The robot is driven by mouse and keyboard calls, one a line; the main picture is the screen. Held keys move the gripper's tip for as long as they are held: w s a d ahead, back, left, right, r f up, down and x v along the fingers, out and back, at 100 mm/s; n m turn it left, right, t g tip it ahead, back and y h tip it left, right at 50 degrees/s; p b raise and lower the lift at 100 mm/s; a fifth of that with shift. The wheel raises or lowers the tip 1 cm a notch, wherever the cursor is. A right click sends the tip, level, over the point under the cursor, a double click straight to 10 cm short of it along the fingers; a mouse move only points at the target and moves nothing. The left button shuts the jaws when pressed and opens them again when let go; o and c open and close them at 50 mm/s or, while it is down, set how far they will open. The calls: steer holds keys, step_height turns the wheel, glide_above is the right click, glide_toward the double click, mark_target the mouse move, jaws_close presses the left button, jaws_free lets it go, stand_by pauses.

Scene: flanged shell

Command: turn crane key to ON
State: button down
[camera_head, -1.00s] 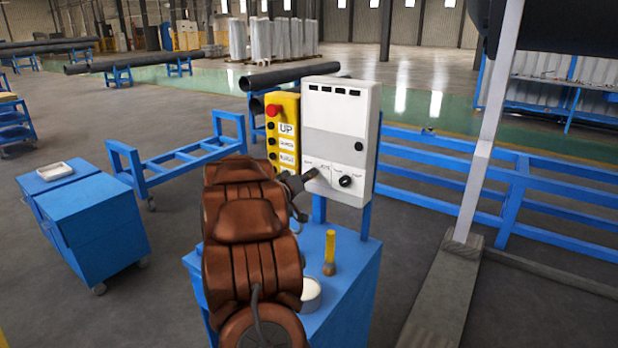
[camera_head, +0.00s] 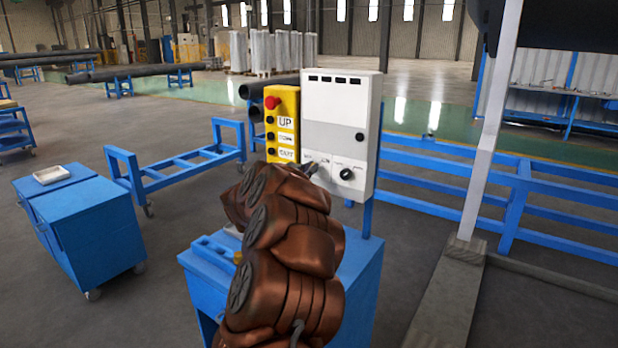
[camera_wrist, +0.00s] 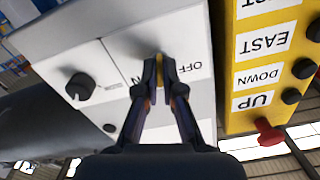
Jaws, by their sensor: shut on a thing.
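The white control box (camera_head: 340,118) stands on a post behind the blue cabinet. In the wrist view the box face (camera_wrist: 60,42) appears upside down, with an OFF label (camera_wrist: 190,68) beside my fingertips and a partly hidden label ending in N on the other side. My gripper (camera_wrist: 160,80) is shut on the crane key at this labelled plate. Only a small brownish bit of the key shows between the fingertips, so its exact angle is hard to tell. In the head view my gripper (camera_head: 312,169) is at the lower left of the box, mostly behind my arm.
A black knob (camera_head: 346,173) sits right of my gripper. A yellow pendant (camera_head: 283,122) with a red button stands close on the left. The blue cabinet (camera_head: 352,275) is below my arm. A blue rail frame (camera_head: 440,205) and a grey-white post (camera_head: 487,130) stand at right.

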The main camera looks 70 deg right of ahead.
steer(key=shift+m+b, duration=2.25)
steer(key=shift+m, duration=0.55)
steer(key=c, duration=1.3)
jaws_free()
steer(key=shift+a, duration=0.1)
steer(key=v, duration=1.1)
steer(key=shift+a, duration=0.4)
